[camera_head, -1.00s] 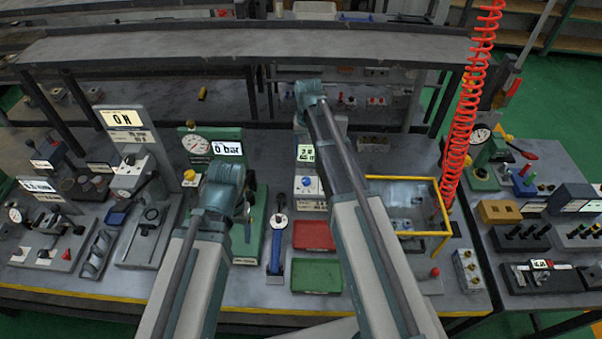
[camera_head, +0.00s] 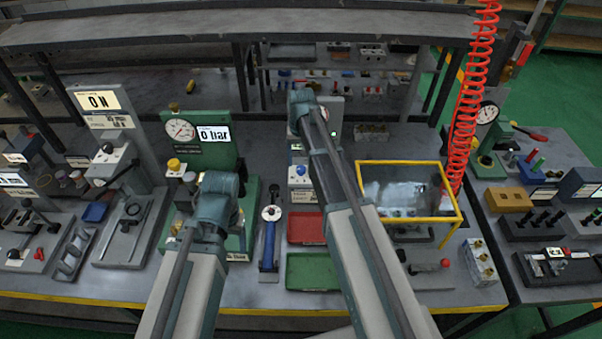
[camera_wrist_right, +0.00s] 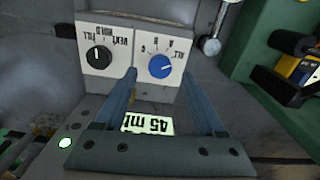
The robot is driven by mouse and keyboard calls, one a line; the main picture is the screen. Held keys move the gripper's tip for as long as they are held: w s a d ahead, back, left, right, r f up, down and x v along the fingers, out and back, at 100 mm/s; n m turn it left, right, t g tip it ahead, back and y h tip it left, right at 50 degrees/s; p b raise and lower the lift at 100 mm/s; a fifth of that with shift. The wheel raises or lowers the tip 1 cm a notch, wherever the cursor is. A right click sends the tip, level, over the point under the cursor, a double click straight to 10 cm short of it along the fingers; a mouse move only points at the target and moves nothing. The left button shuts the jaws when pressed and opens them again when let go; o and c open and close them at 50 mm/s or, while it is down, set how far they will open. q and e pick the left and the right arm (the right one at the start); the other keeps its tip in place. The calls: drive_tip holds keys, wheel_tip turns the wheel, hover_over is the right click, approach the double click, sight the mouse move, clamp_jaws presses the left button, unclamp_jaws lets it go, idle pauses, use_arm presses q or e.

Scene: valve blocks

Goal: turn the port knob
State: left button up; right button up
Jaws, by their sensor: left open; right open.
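The right wrist view shows a grey panel upside down, with a blue knob (camera_wrist_right: 160,66) marked with letters and ALL, and a black knob (camera_wrist_right: 99,58) marked VENT, HOLD and FILL. Which is the port knob is not written; the blue one has the letter positions. The blue knob also shows in the head view (camera_head: 298,172). My left gripper (camera_head: 215,212) is open before the green gauge stand, fingers mostly hidden.
The green gauge stand (camera_head: 184,150) reads 0 bar. A red tray (camera_head: 306,228) and a green tray (camera_head: 313,272) lie on the bench in front. A yellow-framed clear box (camera_head: 452,219) stands at the right, beside a red coiled hose (camera_head: 466,110).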

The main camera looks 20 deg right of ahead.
sight(301, 171)
drive_tip(key=shift+f+b, duration=0.95)
drive_tip(key=shift+f, duration=0.55)
use_arm(q)
wheel_tip(301, 171, down, 3)
drive_tip(key=shift+r, duration=0.1)
use_arm(e)
clamp_jaws()
